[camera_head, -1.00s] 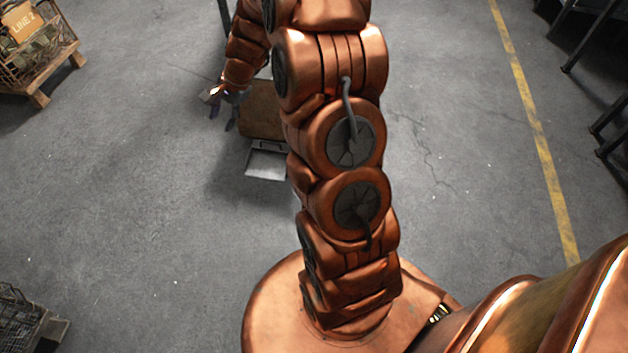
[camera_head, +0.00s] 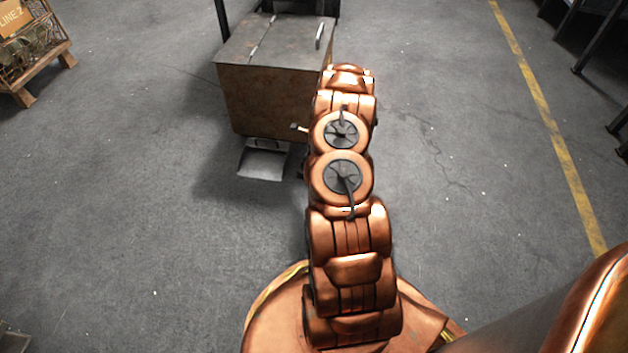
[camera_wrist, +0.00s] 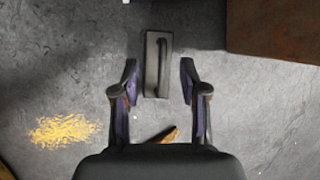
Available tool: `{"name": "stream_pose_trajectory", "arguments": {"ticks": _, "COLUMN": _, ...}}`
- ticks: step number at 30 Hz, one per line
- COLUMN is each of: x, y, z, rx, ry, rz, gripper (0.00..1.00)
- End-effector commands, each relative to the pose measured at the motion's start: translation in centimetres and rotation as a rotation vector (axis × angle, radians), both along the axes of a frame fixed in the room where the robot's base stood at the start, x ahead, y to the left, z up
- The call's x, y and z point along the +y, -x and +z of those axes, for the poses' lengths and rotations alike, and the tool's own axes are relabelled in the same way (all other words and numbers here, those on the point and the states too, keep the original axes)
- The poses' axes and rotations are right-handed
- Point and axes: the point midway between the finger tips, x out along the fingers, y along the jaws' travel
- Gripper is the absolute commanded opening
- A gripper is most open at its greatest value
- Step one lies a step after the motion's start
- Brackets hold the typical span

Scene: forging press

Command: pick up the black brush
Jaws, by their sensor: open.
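My gripper (camera_wrist: 158,82) is open, with one finger on either side of the brush's lower part in the picture. Gaps show between both fingers and the brush, so it is not held. How high the fingertips are above the floor I cannot tell. In the head view my arm hides the gripper and the brush.
A brown metal box with a grey lid (camera_head: 275,95) stands beyond my arm; its side shows in the wrist view (camera_wrist: 275,28). A grey metal pan (camera_head: 264,160) lies before it. Yellow flecks (camera_wrist: 62,130) mark the floor. A wire crate (camera_head: 35,45) stands far left.

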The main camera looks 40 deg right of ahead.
Motion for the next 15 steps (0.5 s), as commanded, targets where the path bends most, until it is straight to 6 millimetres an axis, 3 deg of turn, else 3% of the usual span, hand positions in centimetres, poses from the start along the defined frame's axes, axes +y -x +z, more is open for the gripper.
{"name": "stream_pose_trajectory", "arguments": {"ticks": 1, "x": -0.9, "y": 0.7, "z": -2.0, "rx": 0.006, "ry": -0.002, "rz": -0.033, "gripper": 0.43}}
{"name": "stream_pose_trajectory", "arguments": {"ticks": 3, "x": -1.7, "y": 1.3, "z": -3.2, "rx": 0.01, "ry": -0.003, "rz": -0.068, "gripper": 0.43}}
{"name": "stream_pose_trajectory", "arguments": {"ticks": 8, "x": -2.6, "y": 1.9, "z": -4.7, "rx": 0.016, "ry": -0.003, "rz": -0.106, "gripper": 0.43}}
{"name": "stream_pose_trajectory", "arguments": {"ticks": 15, "x": -2.7, "y": 1.1, "z": -6.5, "rx": 0.015, "ry": 0.0, "rz": -0.107, "gripper": 0.43}}
